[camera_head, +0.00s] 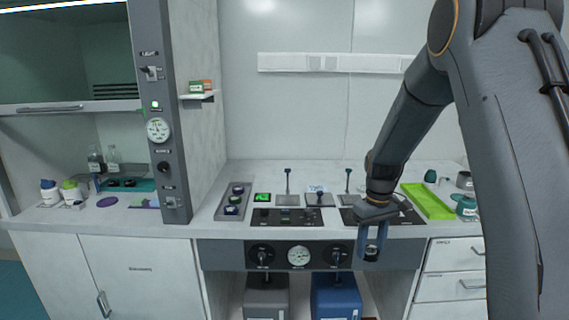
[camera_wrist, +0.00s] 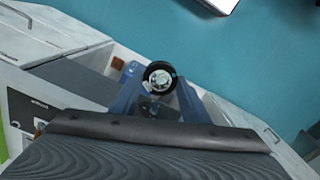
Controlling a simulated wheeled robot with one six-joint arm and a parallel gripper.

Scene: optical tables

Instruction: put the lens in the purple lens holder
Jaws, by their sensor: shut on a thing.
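My gripper (camera_head: 372,256) hangs in front of the bench's front edge, right of the round dial, with its fingers pointing down. It is shut on a small lens (camera_head: 371,250) in a black ring. In the wrist view the lens (camera_wrist: 160,75) sits between the blue fingertips (camera_wrist: 158,82), with its round clear face showing. A grey tray (camera_head: 221,212) left of the gripper, on the bench, carries several small round pieces.
Posts on square bases (camera_head: 288,199) and dark plates stand mid-bench. A bright green tray (camera_head: 429,201) lies to the right. A grey column (camera_head: 160,110) with a gauge rises at the left. Below the gripper are a blue bin (camera_head: 336,297) and drawers (camera_head: 455,288).

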